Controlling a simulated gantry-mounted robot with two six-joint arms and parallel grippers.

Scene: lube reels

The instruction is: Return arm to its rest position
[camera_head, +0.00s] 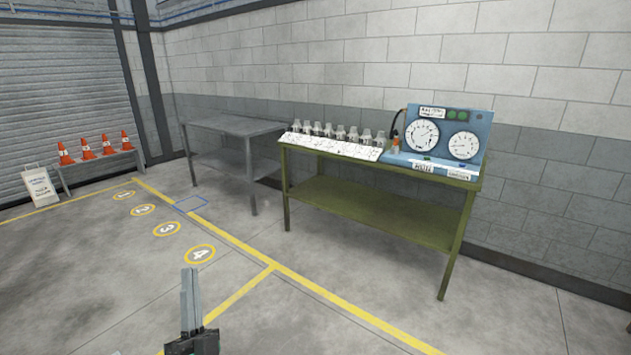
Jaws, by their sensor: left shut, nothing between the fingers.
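My left gripper (190,285) shows at the bottom of the head view, left of centre. Its fingers are together and point up in the picture, with nothing between them. It is over the open floor, apart from the tables. The rest of my left arm is mostly out of the frame. My right gripper is not in view.
A green table (375,207) bears a blue gauge panel (443,130) and a white board (330,147) with several small grey fittings. A grey table (235,125) stands left of it. The floor between is clear.

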